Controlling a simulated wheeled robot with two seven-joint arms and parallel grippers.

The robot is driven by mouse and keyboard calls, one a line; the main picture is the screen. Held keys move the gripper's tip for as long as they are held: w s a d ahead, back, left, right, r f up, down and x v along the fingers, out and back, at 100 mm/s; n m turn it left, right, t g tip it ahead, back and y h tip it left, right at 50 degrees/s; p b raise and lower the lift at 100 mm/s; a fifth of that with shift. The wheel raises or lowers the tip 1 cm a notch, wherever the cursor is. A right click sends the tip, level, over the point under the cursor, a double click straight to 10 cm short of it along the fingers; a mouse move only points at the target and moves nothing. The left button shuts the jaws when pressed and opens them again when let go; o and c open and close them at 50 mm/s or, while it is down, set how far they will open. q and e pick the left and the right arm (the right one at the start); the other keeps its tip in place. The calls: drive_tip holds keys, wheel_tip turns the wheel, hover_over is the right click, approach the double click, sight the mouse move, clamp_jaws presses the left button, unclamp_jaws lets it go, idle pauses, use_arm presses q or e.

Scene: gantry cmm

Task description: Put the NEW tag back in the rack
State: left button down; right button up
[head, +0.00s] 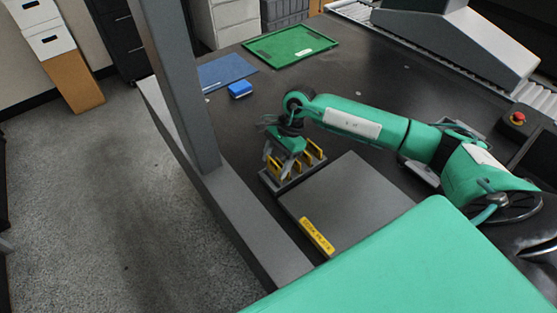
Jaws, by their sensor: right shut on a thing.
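A small grey rack (285,184) stands on the dark table and holds several yellow tags (313,157) upright in a row. My right gripper (281,165) reaches in from the right and points down at the left end of the rack. It is shut on a yellow tag, which is mostly hidden by the fingers. I cannot read the tag or tell whether its lower edge is in a slot. My left gripper is not in view.
A grey plate (345,202) with a yellow label lies right beside the rack. A grey post (181,85) rises at the left. A blue block (240,90), a blue mat (222,71) and a green tray (290,45) lie behind. A red button (517,118) is at far right.

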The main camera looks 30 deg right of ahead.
sight(273, 161)
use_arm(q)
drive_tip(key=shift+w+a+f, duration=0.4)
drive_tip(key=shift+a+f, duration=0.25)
use_arm(e)
drive_tip(key=shift+f, duration=0.55)
drive_tip(key=shift+w+a+r+p, duration=0.1)
drive_tip(key=shift+r+p, duration=0.2)
drive_tip(key=shift+r, duration=0.4)
drive_tip(key=shift+w+a+r+p, duration=0.15)
drive_tip(key=shift+r+p, duration=0.1)
drive_tip(key=shift+r, duration=0.4)
drive_tip(key=shift+w+a+r+p, duration=0.1)
drive_tip(key=shift+r+p, duration=0.2)
drive_tip(key=shift+r, duration=0.4)
wheel_tip(273, 161, up, 2)
drive_tip(key=shift+r+p, duration=0.2)
drive_tip(key=shift+p, duration=0.4)
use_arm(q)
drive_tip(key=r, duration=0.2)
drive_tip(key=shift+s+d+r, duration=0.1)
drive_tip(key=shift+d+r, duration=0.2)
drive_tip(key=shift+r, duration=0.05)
use_arm(e)
drive_tip(key=shift+a+r, duration=0.1)
drive_tip(key=shift+r, duration=0.35)
